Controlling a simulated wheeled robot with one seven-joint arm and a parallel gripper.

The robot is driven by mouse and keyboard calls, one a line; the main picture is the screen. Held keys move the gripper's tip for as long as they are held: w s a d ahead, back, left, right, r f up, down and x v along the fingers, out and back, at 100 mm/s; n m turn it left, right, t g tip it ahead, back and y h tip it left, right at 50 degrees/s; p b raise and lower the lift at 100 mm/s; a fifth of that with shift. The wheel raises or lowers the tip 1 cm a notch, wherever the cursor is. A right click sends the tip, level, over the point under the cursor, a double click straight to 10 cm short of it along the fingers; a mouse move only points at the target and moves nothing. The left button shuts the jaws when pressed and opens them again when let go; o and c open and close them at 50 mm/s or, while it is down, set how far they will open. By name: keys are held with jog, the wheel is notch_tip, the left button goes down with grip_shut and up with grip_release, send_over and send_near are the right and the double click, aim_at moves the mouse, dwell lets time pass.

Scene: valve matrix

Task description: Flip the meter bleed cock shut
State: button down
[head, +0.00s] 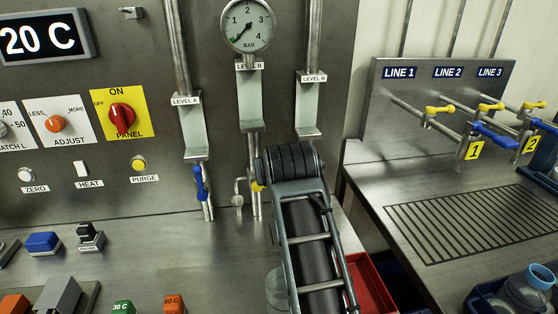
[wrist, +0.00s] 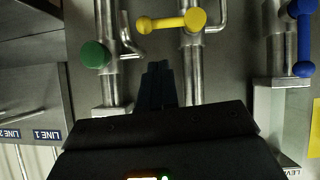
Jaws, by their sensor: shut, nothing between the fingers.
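A yellow-handled cock (wrist: 170,22) sits on the middle pipe in the wrist view, its lever lying sideways across the pipe line. In the head view only a bit of its yellow handle (head: 257,186) shows beside my arm, under the pressure gauge (head: 247,25). No label naming the meter bleed cock is readable. My gripper (wrist: 158,68) is shut and empty, its fingertips just short of the yellow cock and apart from it in the picture. In the head view my arm hides the gripper.
A green knob (wrist: 95,54) is on the pipe left of my fingers in the wrist view. A blue lever (wrist: 303,38) is at the right; it also shows in the head view (head: 200,183). A red bin (head: 370,284) stands right of my arm.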

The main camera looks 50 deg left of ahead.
jog(key=b+v, duration=0.2)
jog(key=v, duration=0.7)
jog(key=shift+d, duration=0.45)
jog(key=shift+s, duration=0.15)
